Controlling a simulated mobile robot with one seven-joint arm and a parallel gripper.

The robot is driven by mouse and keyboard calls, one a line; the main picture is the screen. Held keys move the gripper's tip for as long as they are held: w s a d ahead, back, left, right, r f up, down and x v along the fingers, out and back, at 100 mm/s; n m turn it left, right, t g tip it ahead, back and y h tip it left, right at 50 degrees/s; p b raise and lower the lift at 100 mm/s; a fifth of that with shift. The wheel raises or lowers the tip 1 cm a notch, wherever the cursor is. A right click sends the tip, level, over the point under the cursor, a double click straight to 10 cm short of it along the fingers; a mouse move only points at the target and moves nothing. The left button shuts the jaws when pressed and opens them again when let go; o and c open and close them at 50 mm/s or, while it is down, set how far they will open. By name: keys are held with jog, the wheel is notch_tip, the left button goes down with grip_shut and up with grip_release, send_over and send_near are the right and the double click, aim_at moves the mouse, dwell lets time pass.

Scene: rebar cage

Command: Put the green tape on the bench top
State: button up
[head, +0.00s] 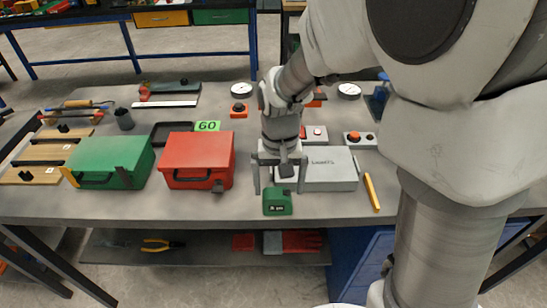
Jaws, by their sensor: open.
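The green tape (277,202), a small green tape measure with a dark label, appears to rest on the grey bench top (120,206) close to its front edge. My gripper (278,188) is open and points down just behind and above the tape. One finger shows on each side of it, and nothing is held between them. I cannot tell whether the fingers touch the tape.
A red toolbox (197,155) stands left of my gripper, with a green toolbox (110,160) farther left. A grey case (330,171) lies directly right. A yellow marker (371,191) lies near the right front. The front left strip of bench is clear.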

aim_at(278, 192)
notch_tip(278, 192, down, 5)
jog(key=shift+s+a+r+b, duration=0.1)
jog(key=shift+b, duration=0.35)
jog(key=c, duration=1.6)
